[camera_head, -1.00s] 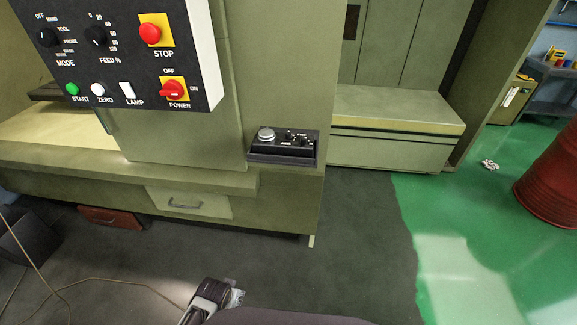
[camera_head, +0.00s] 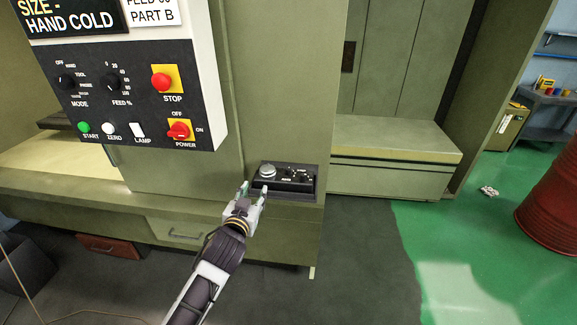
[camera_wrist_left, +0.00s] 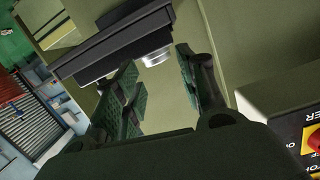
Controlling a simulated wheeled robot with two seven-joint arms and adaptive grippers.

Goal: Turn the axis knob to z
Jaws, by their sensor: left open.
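A small black control box (camera_head: 284,194) sits on the machine's ledge, with a large silver dial (camera_head: 268,171) at its left and small dark knobs (camera_head: 304,176) with white marks at its right. The markings are too small to read, so I cannot tell where the axis knob points. My left gripper (camera_head: 254,189) is open and empty just in front of the box's left side. In the left wrist view the box (camera_wrist_left: 110,42) and silver dial (camera_wrist_left: 155,57) show beyond the two spread fingers (camera_wrist_left: 165,88), apart from them. My right gripper is not in view.
A ledge (camera_head: 395,147) lies to the right of the box. A red barrel (camera_head: 552,205) stands at far right.

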